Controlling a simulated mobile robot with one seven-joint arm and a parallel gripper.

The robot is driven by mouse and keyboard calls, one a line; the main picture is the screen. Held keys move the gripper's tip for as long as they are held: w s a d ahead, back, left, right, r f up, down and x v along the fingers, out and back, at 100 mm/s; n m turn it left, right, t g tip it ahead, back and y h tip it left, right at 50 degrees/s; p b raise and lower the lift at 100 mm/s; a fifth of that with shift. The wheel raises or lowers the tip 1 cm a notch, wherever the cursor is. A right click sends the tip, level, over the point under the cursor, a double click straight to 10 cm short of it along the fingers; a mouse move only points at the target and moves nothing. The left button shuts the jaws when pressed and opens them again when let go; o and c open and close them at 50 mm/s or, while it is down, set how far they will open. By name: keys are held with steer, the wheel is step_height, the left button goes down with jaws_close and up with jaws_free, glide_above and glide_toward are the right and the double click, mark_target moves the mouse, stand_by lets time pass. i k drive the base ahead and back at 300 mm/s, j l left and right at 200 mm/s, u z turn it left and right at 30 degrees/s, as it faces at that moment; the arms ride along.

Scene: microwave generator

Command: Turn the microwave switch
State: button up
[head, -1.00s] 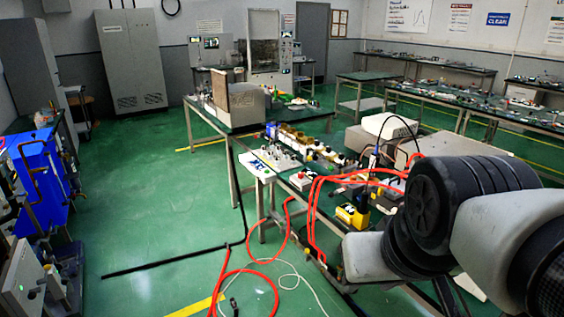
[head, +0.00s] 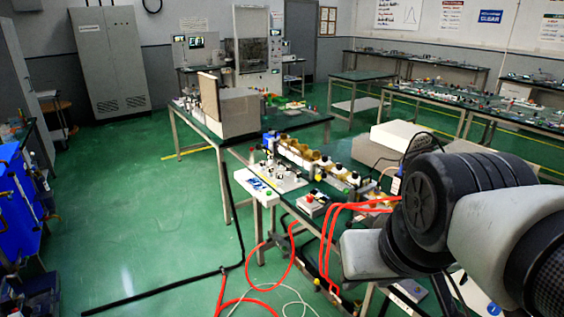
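A workbench (head: 330,237) ahead carries a row of brass-coloured and dark microwave parts (head: 303,153). A white panel (head: 262,189) with small knobs or switches sits at its left edge. A small pale box (head: 311,206) with a red button on top stands nearer, to the right of the panel. I cannot tell which of these is the microwave switch. My arm fills the lower right and covers part of the bench. My gripper is outside the picture, so its state does not show.
Red hoses (head: 335,225) run off the bench to the floor, where a thin white cable also lies. A black strip (head: 160,293) crosses the floor at left. A blue unit (head: 14,208) stands at the left edge. Green floor (head: 130,215) between is clear.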

mark_target(309, 199)
steer(key=i+j, duration=0.4)
steer(key=i, duration=0.2)
steer(key=i+j+z, duration=0.15)
steer(key=i+j, duration=0.2)
steer(key=i, duration=0.3)
steer(key=i+j, duration=0.2)
steer(key=i, duration=0.2)
steer(key=i+j, duration=0.15)
steer(key=i, duration=0.25)
steer(key=i+j+z, duration=0.1)
steer(key=i+j, duration=0.15)
steer(key=j, duration=0.15)
